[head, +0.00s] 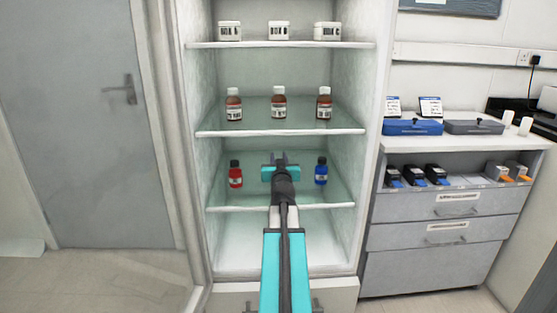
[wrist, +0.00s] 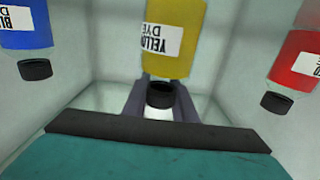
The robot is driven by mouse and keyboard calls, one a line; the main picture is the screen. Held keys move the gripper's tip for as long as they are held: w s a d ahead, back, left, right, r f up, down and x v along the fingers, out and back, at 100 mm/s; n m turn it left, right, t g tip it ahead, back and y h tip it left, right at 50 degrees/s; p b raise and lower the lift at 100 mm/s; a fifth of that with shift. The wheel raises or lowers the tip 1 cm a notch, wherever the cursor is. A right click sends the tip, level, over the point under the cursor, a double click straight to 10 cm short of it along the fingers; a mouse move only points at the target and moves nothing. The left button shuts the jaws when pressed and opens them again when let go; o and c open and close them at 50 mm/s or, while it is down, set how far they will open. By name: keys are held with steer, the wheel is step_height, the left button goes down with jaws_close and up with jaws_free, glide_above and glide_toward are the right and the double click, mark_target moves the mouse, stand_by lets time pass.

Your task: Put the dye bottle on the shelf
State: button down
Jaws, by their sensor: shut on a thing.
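A yellow dye bottle (wrist: 175,42) with a white label and black cap is in the middle of the wrist view, which shows the bottles upside down. My gripper (wrist: 160,98) is shut on it near the cap. In the head view my gripper (head: 281,160) reaches into the lower glass shelf (head: 245,199) of the cabinet and hides the yellow bottle. I cannot tell whether the bottle touches the shelf. A red bottle (head: 235,175) stands to the left and a blue bottle (head: 321,172) to the right. The red (wrist: 290,62) and blue (wrist: 25,28) bottles also flank it in the wrist view.
The cabinet side walls are close on both sides. A drawer unit (head: 445,205) with blue and grey cases stands to the right; a grey door (head: 85,120) is at left.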

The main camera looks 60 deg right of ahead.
steer(key=shift+f, duration=0.1)
steer(key=c, duration=1.4)
jaws_free()
steer(key=shift+c, duration=0.2)
steer(key=shift+v, duration=3)
steer(key=shift+a+b, duration=0.15)
steer(key=shift+b, duration=0.8)
steer(key=b, duration=0.2)
steer(key=a+b, duration=0.1)
steer(key=b, duration=0.1)
steer(key=shift+s, duration=0.25)
steer(key=s+a+b, duration=0.1)
steer(key=b, duration=0.4)
steer(key=shift+s, duration=0.1)
